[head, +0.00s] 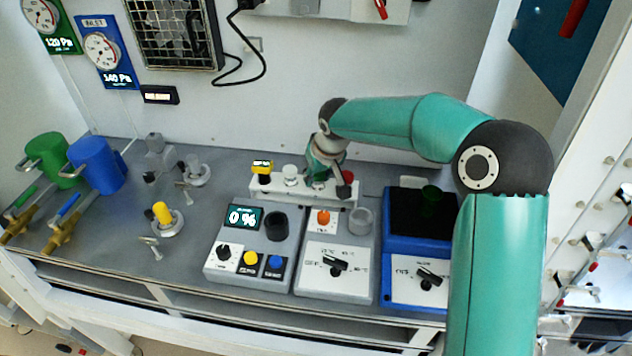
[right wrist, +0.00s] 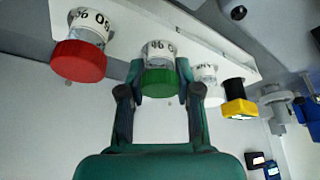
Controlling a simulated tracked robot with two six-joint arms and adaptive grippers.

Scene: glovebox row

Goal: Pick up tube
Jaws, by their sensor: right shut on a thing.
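A white rack (head: 300,191) on the bench holds a row of tubes. My right gripper (head: 322,178) reaches down over the rack, between the white-capped tube (head: 290,172) and the red-capped tube (head: 347,178). In the right wrist view its two fingers (right wrist: 161,82) are shut on the green-capped tube (right wrist: 160,80), one on each side of the cap. This tube appears to stand in the rack, in line with the others; the head view hides most of it behind my gripper. My left gripper is in neither view.
A yellow-topped piece (head: 262,167) stands at the rack's left end. In front are a 0 % display box (head: 243,218), a white dial box (head: 336,268) and a blue device (head: 417,246). Green (head: 46,155) and blue (head: 96,166) cylinders stand at the left.

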